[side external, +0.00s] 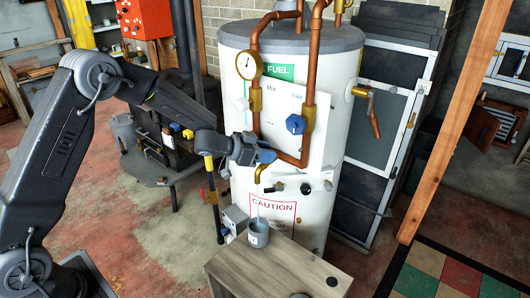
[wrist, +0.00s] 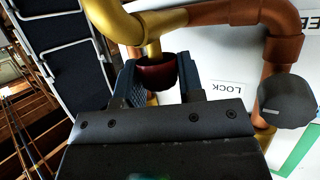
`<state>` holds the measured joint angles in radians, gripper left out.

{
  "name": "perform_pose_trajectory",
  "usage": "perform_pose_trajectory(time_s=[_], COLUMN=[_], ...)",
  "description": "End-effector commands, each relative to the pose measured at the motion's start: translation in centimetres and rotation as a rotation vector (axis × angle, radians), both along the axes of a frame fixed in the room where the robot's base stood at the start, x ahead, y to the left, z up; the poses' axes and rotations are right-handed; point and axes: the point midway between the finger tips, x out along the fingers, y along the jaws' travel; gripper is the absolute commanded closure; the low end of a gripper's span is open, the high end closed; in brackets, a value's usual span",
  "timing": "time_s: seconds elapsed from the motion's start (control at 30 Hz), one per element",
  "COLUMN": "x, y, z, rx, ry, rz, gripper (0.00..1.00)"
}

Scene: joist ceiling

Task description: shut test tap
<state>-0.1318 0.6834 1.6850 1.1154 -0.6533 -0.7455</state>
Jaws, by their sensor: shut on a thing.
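The test tap's brass spout (side external: 263,168) curves down from the front of the white fuel tank (side external: 235,200). A thin pale stream runs from it toward a grey-blue cup (side external: 258,238) below. My gripper (side external: 263,157) is at the tap, just above the spout. In the wrist view my gripper (wrist: 157,78) is shut on a dark red knob (wrist: 156,72), with one finger on each side. The knob sits against brass pipework (wrist: 130,22). The side view mostly hides the knob behind my gripper.
A blue knob (side external: 296,124) sits on the copper pipe to the right. A gauge (side external: 249,66) is above. The cup stands on a wooden table (side external: 290,262). A lever handle (side external: 374,118) hangs at the tank's right. A dark knob (wrist: 287,100) is close by in the wrist view.

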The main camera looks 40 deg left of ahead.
Motion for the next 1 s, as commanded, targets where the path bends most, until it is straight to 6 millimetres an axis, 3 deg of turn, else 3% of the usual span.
perform_pose_trajectory(time_s=[0.4,0.8,0.83,1.0], x=[0.12,0.06,0.06,0.04], y=[-0.01,-0.01,-0.01,-0.01], z=[0.10,0.14,0.14,0.09], rx=[-0.001,0.000,0.000,0.001], ry=[-0.003,-0.001,-0.001,0.000], rz=[-0.289,-0.317,-0.317,-0.317], gripper=[0.88,0.88,0.62,0.46])
